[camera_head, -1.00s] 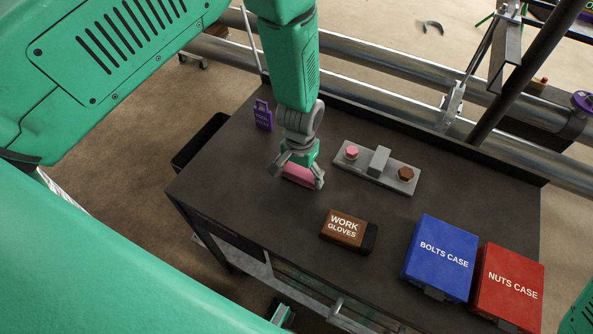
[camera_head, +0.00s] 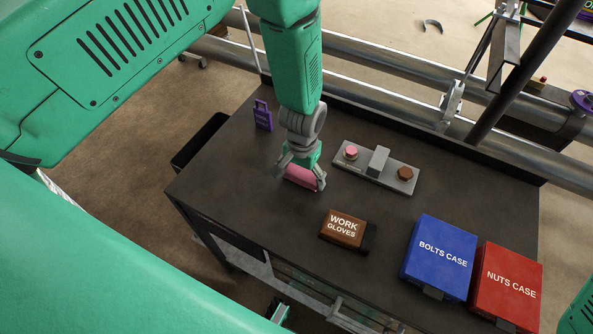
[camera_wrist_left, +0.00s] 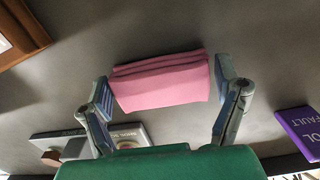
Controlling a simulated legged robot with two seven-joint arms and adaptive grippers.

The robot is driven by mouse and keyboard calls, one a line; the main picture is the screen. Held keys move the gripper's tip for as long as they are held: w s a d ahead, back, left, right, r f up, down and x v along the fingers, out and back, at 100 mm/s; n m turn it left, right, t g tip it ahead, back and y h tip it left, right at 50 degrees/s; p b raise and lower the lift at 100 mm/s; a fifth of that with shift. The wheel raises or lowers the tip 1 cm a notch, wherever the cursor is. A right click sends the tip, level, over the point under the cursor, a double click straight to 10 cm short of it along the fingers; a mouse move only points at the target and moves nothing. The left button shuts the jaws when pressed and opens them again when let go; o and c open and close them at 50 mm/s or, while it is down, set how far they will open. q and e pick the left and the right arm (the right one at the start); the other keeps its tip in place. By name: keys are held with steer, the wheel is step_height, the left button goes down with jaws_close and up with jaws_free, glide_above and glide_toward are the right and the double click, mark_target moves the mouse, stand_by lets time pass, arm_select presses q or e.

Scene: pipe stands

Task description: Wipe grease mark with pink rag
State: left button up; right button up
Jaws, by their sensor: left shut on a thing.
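The pink rag (camera_head: 300,177) is folded into a thick pad. My left gripper (camera_head: 299,180) is shut on it, one finger at each end, and holds it at the dark table top, left of the middle. In the left wrist view the rag (camera_wrist_left: 162,82) spans the space between the two fingers. I cannot make out the grease mark; the rag and gripper cover part of the table there. My right gripper is not in view.
The dark table (camera_head: 225,190) also holds a grey board (camera_head: 378,168) with pink and brown knobs, a purple tag (camera_head: 263,116), brown work gloves (camera_head: 344,229), a blue bolts case (camera_head: 439,255) and a red nuts case (camera_head: 506,284).

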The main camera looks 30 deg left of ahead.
arm_select(q)
steer(key=shift+d+r, duration=0.1)
steer(key=shift+d, duration=0.25)
steer(key=shift+a+r+p, duration=0.2)
steer(key=shift+r+p, duration=0.55)
steer(key=shift+r, duration=0.15)
steer(key=shift+d, duration=0.1)
steer(key=shift+f, duration=0.1)
